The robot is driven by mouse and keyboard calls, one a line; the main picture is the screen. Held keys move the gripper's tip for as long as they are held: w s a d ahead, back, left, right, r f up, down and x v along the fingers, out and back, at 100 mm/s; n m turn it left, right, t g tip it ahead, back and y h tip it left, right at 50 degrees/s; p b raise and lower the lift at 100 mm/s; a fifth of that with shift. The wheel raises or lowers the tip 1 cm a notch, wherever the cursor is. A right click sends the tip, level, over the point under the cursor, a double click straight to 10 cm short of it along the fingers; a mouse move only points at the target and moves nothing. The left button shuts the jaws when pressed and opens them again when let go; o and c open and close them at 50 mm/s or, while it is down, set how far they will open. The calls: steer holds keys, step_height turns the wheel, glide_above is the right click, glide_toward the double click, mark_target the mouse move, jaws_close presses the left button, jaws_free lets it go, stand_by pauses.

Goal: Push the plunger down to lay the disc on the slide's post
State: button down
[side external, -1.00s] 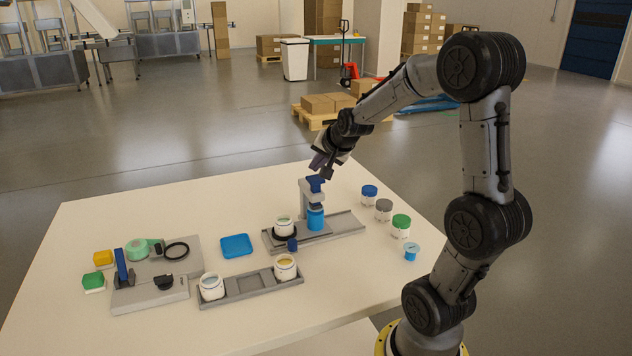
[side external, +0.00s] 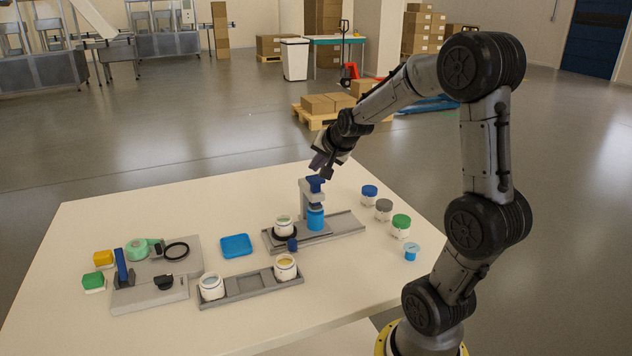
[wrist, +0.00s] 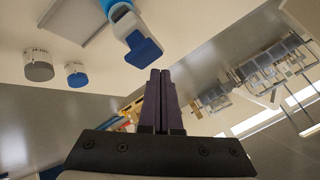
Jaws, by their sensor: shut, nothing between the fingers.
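The blue plunger (side external: 316,183) tops a grey press stand (side external: 306,198) on a grey slide rail (side external: 348,226). A blue cylinder (side external: 315,218) sits under the press head. In the wrist view the plunger's blue top (wrist: 143,50) lies just beyond my fingertips, slightly left. My gripper (side external: 322,172) is shut and empty, close above the plunger; I cannot tell whether it touches. Its closed fingers (wrist: 160,75) also show in the wrist view. A white jar in a black ring (side external: 283,227) stands on the slide left of the press. I cannot make out the disc or the post.
Jars with blue (side external: 369,191), grey (side external: 384,205) and green (side external: 401,222) lids stand right of the press. A tray with two open jars (side external: 250,285) lies in front, a blue square (side external: 236,245) to the left.

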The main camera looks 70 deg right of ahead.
steer(key=shift+f, duration=0.2)
stand_by(0.4)
steer(key=shift+f, duration=0.3)
steer(key=shift+f, duration=0.9)
stand_by(0.9)
steer(key=shift+r, duration=1.35)
steer(key=shift+r, duration=0.1)
step_height(320, 180, up, 6)
steer(key=shift+f, duration=0.1)
stand_by(0.7)
